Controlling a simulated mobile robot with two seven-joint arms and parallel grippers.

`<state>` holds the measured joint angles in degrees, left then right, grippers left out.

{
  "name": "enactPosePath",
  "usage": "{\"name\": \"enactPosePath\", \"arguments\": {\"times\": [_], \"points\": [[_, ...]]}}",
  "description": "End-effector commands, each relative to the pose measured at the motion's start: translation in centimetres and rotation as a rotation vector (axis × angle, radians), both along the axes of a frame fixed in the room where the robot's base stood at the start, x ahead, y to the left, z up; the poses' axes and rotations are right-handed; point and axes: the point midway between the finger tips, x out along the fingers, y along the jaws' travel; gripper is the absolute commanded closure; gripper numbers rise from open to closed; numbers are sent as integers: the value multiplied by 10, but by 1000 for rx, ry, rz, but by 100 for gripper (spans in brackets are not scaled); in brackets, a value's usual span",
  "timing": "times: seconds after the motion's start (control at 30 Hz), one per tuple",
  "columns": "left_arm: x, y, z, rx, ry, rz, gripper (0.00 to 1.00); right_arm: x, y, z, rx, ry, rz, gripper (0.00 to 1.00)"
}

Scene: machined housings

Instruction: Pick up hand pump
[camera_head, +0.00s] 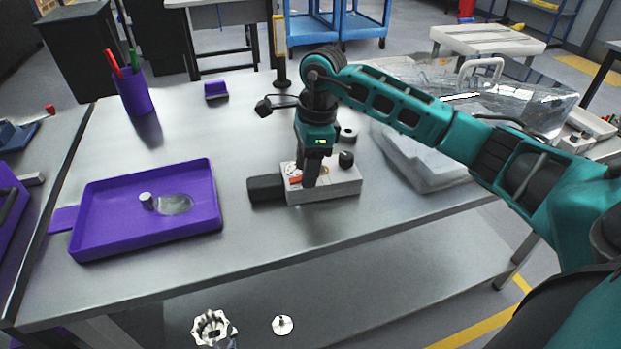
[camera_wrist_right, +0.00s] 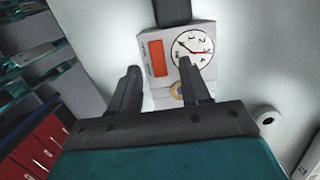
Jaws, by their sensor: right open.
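The hand pump (camera_head: 335,187) lies on the grey metal table. It has a light grey block body with a dial, an orange rectangle, a black knob and a black handle (camera_head: 266,188) pointing left. My right gripper (camera_head: 309,181) reaches down over the body and hides part of it. I see no firm grip; whether a finger touches the body I cannot tell. My left gripper is not in view.
A purple tray (camera_head: 92,228) with a small metal part and a clear piece is on the left. A purple pen cup (camera_head: 134,97) stands behind it. A clear-covered grey case (camera_head: 425,160) is on the right. The table's front is clear.

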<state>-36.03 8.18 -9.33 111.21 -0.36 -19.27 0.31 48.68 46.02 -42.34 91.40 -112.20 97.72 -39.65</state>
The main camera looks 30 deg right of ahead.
Motion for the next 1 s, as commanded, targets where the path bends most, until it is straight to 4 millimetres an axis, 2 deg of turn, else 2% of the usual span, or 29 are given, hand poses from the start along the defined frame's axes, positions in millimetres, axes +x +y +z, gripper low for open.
{"name": "enactPosePath", "arguments": {"times": [0.27,0.73,1.0], "points": [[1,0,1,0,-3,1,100,0,1,-3,1,-1,0,54],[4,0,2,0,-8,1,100,0,0,-3,0,-1,0,99],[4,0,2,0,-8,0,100,0,0,-3,0,-1,0,100]]}}
